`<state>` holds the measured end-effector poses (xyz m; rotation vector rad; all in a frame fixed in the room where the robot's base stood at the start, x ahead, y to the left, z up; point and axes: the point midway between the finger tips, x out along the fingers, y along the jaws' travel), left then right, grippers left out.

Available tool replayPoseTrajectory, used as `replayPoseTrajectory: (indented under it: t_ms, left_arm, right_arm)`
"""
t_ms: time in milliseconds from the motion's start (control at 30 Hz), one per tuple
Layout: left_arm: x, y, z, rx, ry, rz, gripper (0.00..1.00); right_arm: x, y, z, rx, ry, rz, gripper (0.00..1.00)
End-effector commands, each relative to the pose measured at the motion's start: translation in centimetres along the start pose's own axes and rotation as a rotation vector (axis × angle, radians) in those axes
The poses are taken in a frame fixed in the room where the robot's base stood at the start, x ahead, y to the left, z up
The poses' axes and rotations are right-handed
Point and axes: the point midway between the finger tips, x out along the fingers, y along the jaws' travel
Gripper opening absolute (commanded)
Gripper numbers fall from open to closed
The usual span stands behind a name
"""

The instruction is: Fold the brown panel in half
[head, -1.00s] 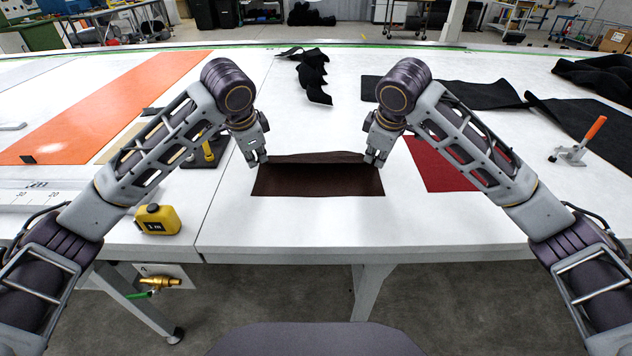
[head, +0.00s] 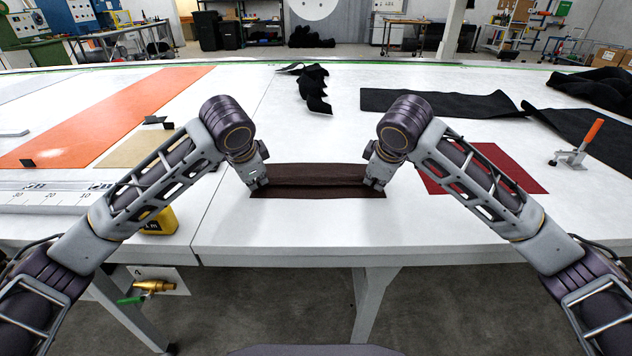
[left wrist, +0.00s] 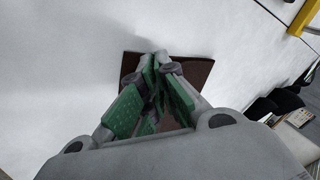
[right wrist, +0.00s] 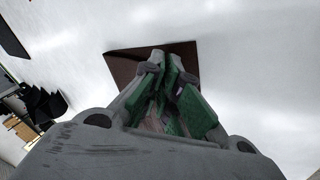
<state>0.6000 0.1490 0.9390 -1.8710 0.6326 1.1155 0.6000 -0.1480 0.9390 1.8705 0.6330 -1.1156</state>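The brown panel (head: 318,174) lies on the white table in the head view, between my two grippers. Its far part is turned up and over toward the near side, with a dark strip of the lower layer showing along the near edge. My left gripper (head: 259,185) is at its left end and my right gripper (head: 375,184) at its right end. In the left wrist view the fingers (left wrist: 160,60) close together over the panel (left wrist: 195,70). In the right wrist view the fingers (right wrist: 165,58) do the same over the panel (right wrist: 122,66). The pinched edge itself is hidden.
A red sheet (head: 505,165) lies right, partly behind my right arm. A toggle clamp (head: 573,150) and black cloth (head: 440,102) are beyond. A yellow tape measure (head: 163,221) and a ruler (head: 50,197) are left. The table in front of the panel is clear.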

Motion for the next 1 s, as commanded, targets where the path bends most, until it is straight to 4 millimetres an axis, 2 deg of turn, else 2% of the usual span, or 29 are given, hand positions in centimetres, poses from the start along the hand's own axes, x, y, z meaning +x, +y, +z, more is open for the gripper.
replayPoseTrajectory:
  t_ms: [367,400,633,667,1000]
  left_arm:
    - [0.11,-0.13,0.21,-0.004,-0.002,-0.007,0.0]
    - [0.11,-0.13,0.21,-0.004,-0.002,-0.007,0.07]
    - [0.12,-0.03,0.13,-0.002,0.0,-0.005,0.37]
    - [0.13,0.0,0.12,-0.002,0.0,-0.005,0.39]
    - [-0.27,0.02,0.04,-0.001,0.001,-0.004,0.39]
  right_arm:
    - [0.11,0.14,0.21,0.004,-0.002,0.007,0.0]
    - [0.11,0.14,0.21,0.004,-0.002,0.007,0.08]
    - [0.11,0.03,0.13,0.003,0.0,0.006,0.38]
    - [0.12,0.01,0.13,0.002,0.0,0.005,0.39]
    - [-0.27,0.0,0.03,0.001,0.002,0.004,0.39]
